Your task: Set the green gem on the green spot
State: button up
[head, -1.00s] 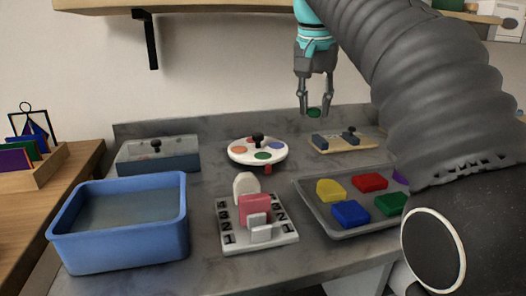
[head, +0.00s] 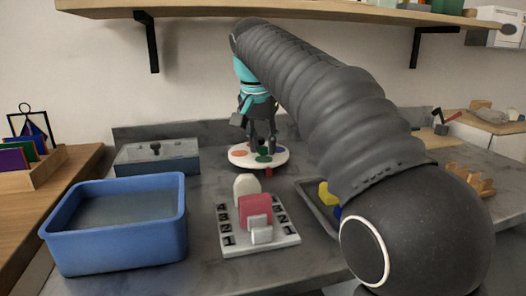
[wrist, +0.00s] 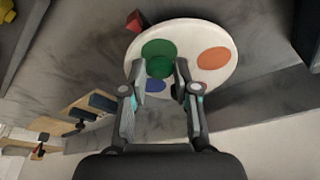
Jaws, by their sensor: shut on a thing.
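My gripper (head: 262,146) is shut on the green gem and is low over the white round disc (head: 236,158). The gem (wrist: 160,67) is a small dark green piece between the fingertips (wrist: 163,72) in the wrist view. The flat green spot (wrist: 157,47) on the disc lies just beyond the gem there, and the gem overlaps its near edge in the picture. In the head view the green spot (head: 264,158) is just below the fingers. I cannot tell whether the gem touches the disc. The disc also has orange (wrist: 213,58), blue (wrist: 154,86) and other coloured spots.
A small red pointer (head: 268,172) sits at the disc's front edge. A grey lidded box (head: 157,160), a blue tub (head: 112,240) and a numbered white rack (head: 260,242) stand nearby. My arm hides much of the tray (head: 318,205) at right.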

jog(key=shift+f, duration=0.55)
jog(key=shift+f, duration=0.2)
jog(key=o, duration=0.9)
jog(key=shift+r, duration=0.1)
jog(key=p+v, duration=0.4)
jog(key=v, duration=0.8)
jog(key=shift+r, duration=0.1)
